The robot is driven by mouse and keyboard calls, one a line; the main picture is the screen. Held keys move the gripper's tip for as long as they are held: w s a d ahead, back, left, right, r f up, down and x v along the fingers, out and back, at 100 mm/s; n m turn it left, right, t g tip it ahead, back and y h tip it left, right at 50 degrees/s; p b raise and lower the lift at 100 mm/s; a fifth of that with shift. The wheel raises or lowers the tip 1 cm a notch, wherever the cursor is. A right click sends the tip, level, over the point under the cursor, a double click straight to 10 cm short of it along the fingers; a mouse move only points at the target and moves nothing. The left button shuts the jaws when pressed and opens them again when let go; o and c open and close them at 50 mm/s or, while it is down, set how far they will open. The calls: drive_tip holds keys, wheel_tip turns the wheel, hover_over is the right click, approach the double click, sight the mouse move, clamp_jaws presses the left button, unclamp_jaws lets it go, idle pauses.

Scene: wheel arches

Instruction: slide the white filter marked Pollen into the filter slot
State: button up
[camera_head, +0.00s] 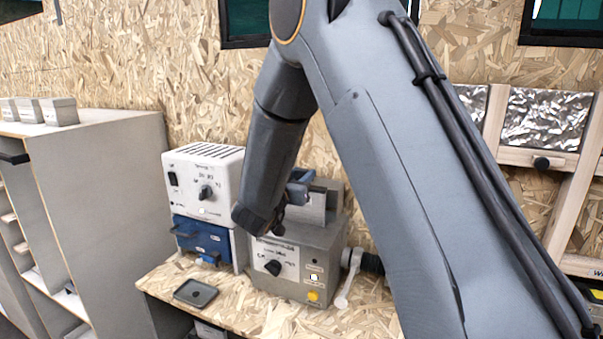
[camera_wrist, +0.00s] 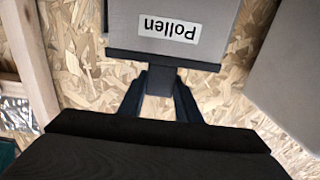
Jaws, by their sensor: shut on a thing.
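The filter marked Pollen (camera_wrist: 172,24) shows in the wrist view as a pale grey-white panel with its label upside down and a dark edge strip. My gripper (camera_wrist: 160,84) is shut on the dark tab at the middle of that strip, and the panel extends away from the fingers. In the head view my arm hides most of the gripper, near the top of a grey machine box (camera_head: 290,270) with a knob and lit buttons. A grey upright part (camera_head: 316,208) rises at that box's top; I cannot tell whether it is the filter. The slot opening is not distinguishable.
A white unit (camera_head: 203,185) with a blue drawer (camera_head: 203,238) stands left of the grey box. A small dark tray (camera_head: 196,293) lies on the chipboard bench (camera_head: 240,318). A shelf cabinet (camera_head: 100,200) is at left. A pale lever (camera_head: 349,280) sits right of the box.

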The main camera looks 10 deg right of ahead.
sight(301, 209)
drive_tip(key=shift+f+b, duration=2.75)
drive_tip(key=shift+f, duration=2.6)
drive_tip(key=o, duration=1)
drive_tip(key=b+v, duration=0.1)
drive_tip(key=v, duration=0.6)
drive_tip(key=shift+s+a+b, duration=0.2)
drive_tip(key=shift+s+b, duration=0.05)
drive_tip(key=shift+b, duration=0.1)
drive_tip(key=p+v, duration=0.2)
drive_tip(key=v, duration=0.7)
drive_tip(key=shift+s+p, duration=0.1)
drive_tip(key=shift+p, duration=0.3)
